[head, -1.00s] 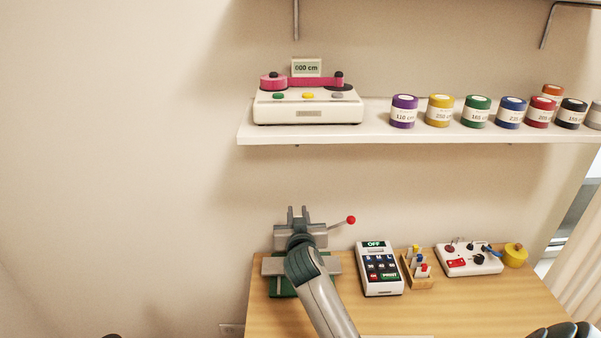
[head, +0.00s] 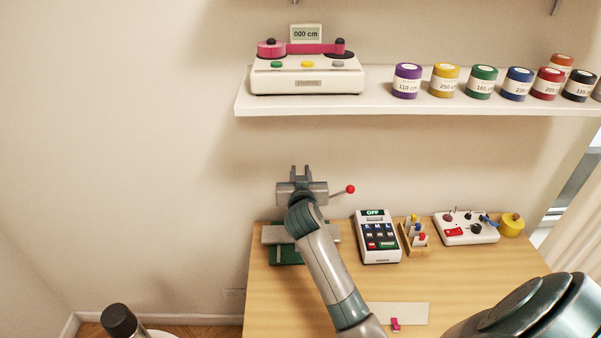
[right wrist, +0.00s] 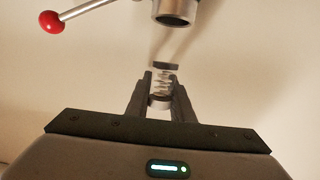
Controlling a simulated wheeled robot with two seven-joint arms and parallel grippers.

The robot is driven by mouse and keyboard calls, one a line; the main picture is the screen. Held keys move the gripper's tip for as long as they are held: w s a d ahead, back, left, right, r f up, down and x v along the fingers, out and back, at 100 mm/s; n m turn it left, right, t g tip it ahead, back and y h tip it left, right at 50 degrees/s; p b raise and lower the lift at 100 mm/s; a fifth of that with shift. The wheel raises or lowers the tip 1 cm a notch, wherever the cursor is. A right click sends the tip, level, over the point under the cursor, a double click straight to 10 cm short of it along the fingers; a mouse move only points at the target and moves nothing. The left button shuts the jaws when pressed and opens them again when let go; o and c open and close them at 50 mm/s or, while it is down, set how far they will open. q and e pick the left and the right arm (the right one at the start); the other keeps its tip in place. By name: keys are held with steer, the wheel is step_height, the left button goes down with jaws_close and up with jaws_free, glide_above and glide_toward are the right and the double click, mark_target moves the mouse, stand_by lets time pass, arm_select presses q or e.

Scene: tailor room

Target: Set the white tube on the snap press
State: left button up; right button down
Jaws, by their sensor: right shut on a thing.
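The snap press has a green base (head: 286,256), a grey plate (head: 270,234) and a lever with a red ball (head: 350,189). My right gripper (head: 300,172) is raised in front of it and hides much of it. In the right wrist view, its fingers are shut on a small pale, banded piece (right wrist: 161,85), which I take for the white tube. A dark piece sits at its upper end. The press's round metal end (right wrist: 172,10) is above it in that picture, with a visible gap. The lever ball (right wrist: 51,21) is at upper left. My left gripper is out of view.
On the table, right of the press, stand a keypad device (head: 378,240), a small wooden rack (head: 414,240) and a white control box (head: 465,228). A pale mat (head: 412,311) lies in front. A shelf (head: 300,105) with spools and a tape device runs above.

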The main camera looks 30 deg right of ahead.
steer(key=shift+f+b, duration=1.85)
steer(key=shift+f, duration=0.5)
steer(key=shift+f, duration=0.65)
stand_by(0.3)
steer(key=c, duration=1.8)
jaws_free()
steer(key=shift+r, duration=0.1)
steer(key=shift+p+v, duration=1.05)
steer(key=shift+v, duration=1.65)
steer(key=p+v, duration=0.2)
steer(key=v, duration=0.3)
steer(key=shift+s+a+r, duration=0.1)
steer(key=shift+s+a, duration=0.05)
steer(key=shift+s, duration=0.05)
